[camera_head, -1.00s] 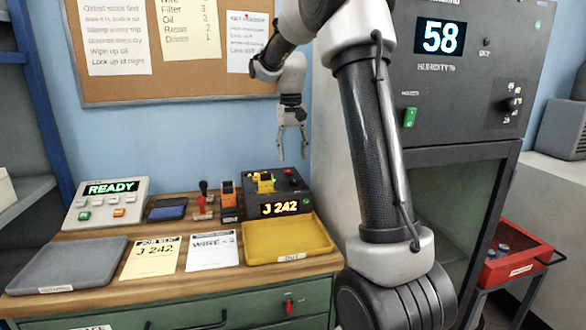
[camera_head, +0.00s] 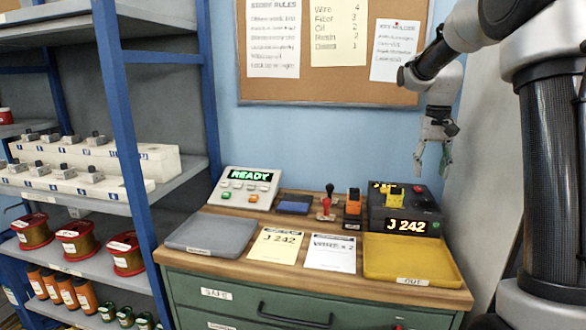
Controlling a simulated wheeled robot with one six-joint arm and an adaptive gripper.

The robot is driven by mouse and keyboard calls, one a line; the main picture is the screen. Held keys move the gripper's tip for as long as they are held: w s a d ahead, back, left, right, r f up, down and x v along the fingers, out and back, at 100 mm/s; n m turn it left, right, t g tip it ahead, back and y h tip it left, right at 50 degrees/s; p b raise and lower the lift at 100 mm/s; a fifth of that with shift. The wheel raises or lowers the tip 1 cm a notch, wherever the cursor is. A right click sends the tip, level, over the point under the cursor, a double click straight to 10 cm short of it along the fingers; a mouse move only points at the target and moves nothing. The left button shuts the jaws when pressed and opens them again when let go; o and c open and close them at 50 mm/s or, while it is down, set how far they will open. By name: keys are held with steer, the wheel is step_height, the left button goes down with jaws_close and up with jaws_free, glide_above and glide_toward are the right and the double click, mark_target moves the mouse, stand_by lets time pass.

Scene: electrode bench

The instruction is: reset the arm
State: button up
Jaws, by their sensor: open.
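My gripper (camera_head: 433,160) hangs pointing down in front of the wall, above the right end of the wooden bench. Its fingers are apart and nothing is between them. My arm comes in from the right edge and bends over at the top right. Below the gripper stand the dark machine (camera_head: 405,208) with the lit "J 242" display and the yellow tray (camera_head: 412,262). The gripper is clear of both.
A blue-framed shelf (camera_head: 125,130) with spools and boxes stands at the left. A corkboard (camera_head: 335,85) hangs behind.

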steer(key=s+a+n+t, duration=0.2)
steer(key=s+a, duration=0.1)
steer(key=s, duration=1.2)
steer(key=s+a+r+n+t, duration=0.1)
steer(key=s+a+t, duration=0.1)
steer(key=s, duration=1.3)
steer(key=shift+a+n+t, duration=0.3)
steer(key=shift+a+n, duration=0.1)
steer(key=shift+a, duration=0.4)
steer(key=shift+s+r, duration=0.1)
